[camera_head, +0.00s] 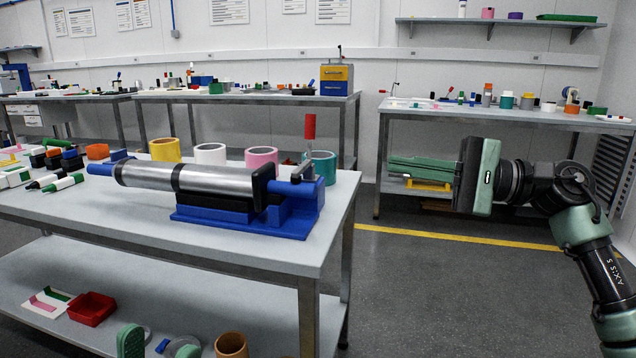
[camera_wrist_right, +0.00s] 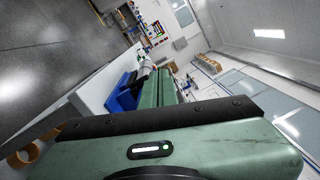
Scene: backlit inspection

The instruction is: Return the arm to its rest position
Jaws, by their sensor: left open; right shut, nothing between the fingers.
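My right arm comes in from the right in the head view. Its green gripper (camera_head: 408,168) points left over the floor gap, right of the near table, with its fingers shut together and nothing between them. The closed green fingers also show in the right wrist view (camera_wrist_right: 160,88), beyond the dark-edged gripper body. The near table (camera_head: 330,205) is left of the gripper and apart from it. On it a silver cylinder (camera_head: 215,180) lies in a blue fixture (camera_head: 250,222) with a red-handled clamp (camera_head: 310,128). My left gripper is not in view.
Yellow (camera_head: 165,150), white (camera_head: 211,154), pink (camera_head: 262,159) and teal (camera_head: 320,166) rolls stand behind the fixture. Pens and small boxes lie at the table's left. A back-right bench (camera_head: 480,117) stands behind my gripper. Open floor (camera_head: 440,290) lies right of the near table.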

